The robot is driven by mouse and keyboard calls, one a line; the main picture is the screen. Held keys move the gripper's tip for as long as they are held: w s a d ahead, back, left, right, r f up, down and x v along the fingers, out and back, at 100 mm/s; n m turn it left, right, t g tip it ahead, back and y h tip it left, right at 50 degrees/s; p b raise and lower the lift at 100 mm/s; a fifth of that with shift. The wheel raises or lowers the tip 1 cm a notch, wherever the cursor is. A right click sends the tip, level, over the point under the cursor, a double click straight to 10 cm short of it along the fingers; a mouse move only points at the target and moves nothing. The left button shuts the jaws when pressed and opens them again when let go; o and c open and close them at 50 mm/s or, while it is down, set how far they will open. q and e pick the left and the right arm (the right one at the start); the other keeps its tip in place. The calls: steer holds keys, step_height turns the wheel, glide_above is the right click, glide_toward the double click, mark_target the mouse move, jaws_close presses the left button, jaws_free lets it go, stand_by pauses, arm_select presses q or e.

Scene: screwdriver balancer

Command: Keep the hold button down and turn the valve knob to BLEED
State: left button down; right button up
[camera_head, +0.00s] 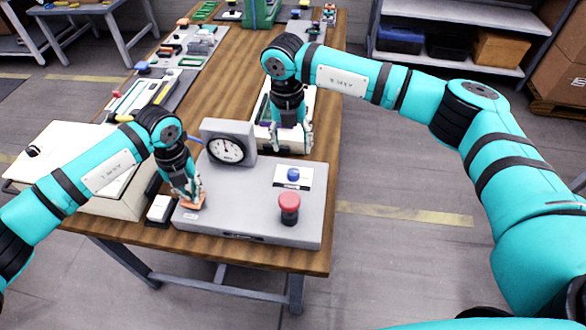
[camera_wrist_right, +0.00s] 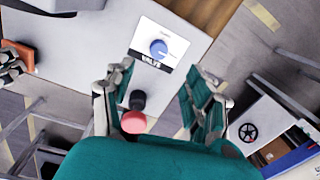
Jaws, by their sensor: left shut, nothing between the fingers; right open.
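The grey test box (camera_head: 235,217) stands on the near end of the wooden bench. A blue valve knob (camera_head: 293,174) sits on its white label plate; it also shows in the right wrist view (camera_wrist_right: 158,49), above the word VALVE. The pointer's setting is too small to read. My left gripper (camera_head: 190,200) is shut and points down at an orange pad (camera_head: 199,205) at the box's left front, seemingly touching it; whether the pad is pressed, I cannot tell. My right gripper (camera_head: 291,148) is open and empty, behind the knob in the head view; its fingers (camera_wrist_right: 162,82) show either side.
A red-topped button (camera_head: 289,203) on a black collar stands in front of the knob. A round gauge (camera_head: 226,149) rises at the box's back left. A pale case (camera_head: 120,205) lies left. A tray of items (camera_head: 262,110) is behind my right gripper.

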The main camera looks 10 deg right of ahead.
mark_target(293, 171)
arm_select(q)
steer(key=shift+f, duration=0.1)
arm_select(e)
steer(key=f, duration=1.1)
steer(key=shift+s+d, duration=0.1)
steer(key=shift+d, duration=0.1)
steer(key=shift+c, duration=0.4)
steer(key=shift+r, duration=0.1)
jaws_close()
